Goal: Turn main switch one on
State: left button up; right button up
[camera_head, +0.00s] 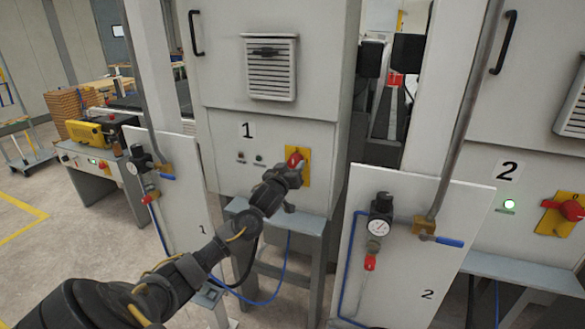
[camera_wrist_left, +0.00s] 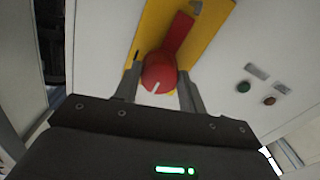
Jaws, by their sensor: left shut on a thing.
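Main switch one is a red rotary knob (camera_head: 294,159) on a yellow plate (camera_head: 305,172), on the grey cabinet marked 1 (camera_head: 225,133). My left gripper (camera_head: 291,172) is at the knob and partly covers it in the head view. In the left wrist view, the gripper's fingers (camera_wrist_left: 158,91) are shut on the red knob (camera_wrist_left: 160,71), one finger on each side. A white mark shows on the knob, and its red handle runs up over the yellow plate (camera_wrist_left: 208,27). Two small indicators (camera_head: 259,158) left of the switch look unlit. My right gripper is not in view.
Cabinet two, at right, has its own red switch (camera_head: 571,211) and a lit green lamp (camera_head: 508,204). White panels marked 1 (camera_head: 180,205) and 2 (camera_head: 405,260), with gauges, valves and blue hoses, flank my left arm. A grey stand (camera_head: 278,219) is below switch one.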

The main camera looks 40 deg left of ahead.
pick_arm(q)
jog(key=shift+m, duration=0.4)
jog(key=m, duration=0.3)
jog(key=shift+m, duration=0.4)
jog(key=m, duration=0.4)
jog(key=shift+m, duration=0.3)
jog(key=m+b, duration=0.1)
jog(key=m, duration=0.3)
jog(key=shift+a, duration=0.1)
jog(key=m+b, duration=0.1)
jog(key=m, duration=0.3)
jog(key=shift+m, duration=0.3)
jog(key=o, duration=1)
jog(key=shift+r, duration=0.1)
